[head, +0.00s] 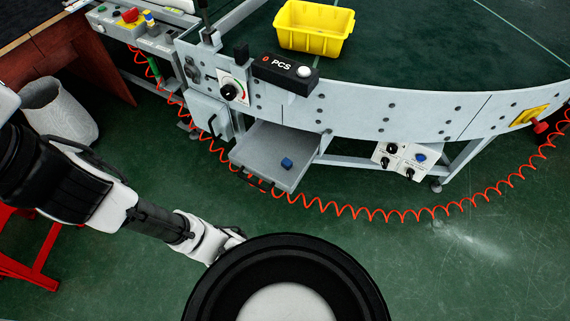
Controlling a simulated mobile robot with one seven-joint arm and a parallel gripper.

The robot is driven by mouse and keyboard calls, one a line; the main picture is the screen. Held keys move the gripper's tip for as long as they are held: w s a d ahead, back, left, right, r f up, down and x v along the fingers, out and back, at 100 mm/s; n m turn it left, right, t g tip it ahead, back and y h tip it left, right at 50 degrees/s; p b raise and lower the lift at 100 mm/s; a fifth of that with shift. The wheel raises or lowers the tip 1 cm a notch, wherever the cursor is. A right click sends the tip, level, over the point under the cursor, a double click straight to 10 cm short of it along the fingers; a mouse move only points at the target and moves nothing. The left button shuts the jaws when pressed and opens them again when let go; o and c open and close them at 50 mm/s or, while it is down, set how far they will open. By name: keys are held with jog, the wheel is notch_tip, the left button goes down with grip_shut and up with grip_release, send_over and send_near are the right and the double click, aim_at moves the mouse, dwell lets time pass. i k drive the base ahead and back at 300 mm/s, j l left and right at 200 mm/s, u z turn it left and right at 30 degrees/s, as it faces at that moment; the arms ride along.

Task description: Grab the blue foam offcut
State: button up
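The blue foam offcut (287,164) is a small blue block. It lies in the open grey drawer (262,143) under the curved conveyor, towards the drawer's right side. My arm reaches in from the left. My gripper (236,236) is at the end of it, below and to the left of the drawer, apart from the offcut. The gripper's fingers are mostly hidden behind the round black part of my own body, so I cannot see whether it is open or holds anything.
The conveyor's grey side rail (400,118) curves above the drawer. A yellow bin (313,42) stands on the belt. A coiled orange hose (372,213) runs below the drawer. A control box (405,158) hangs to the right. A white waste bin (58,115) stands left. Open green floor lies at lower right.

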aim_at(286, 163)
jog(key=i+l+z, duration=0.1)
jog(key=i+z, duration=0.55)
jog(key=z, duration=0.2)
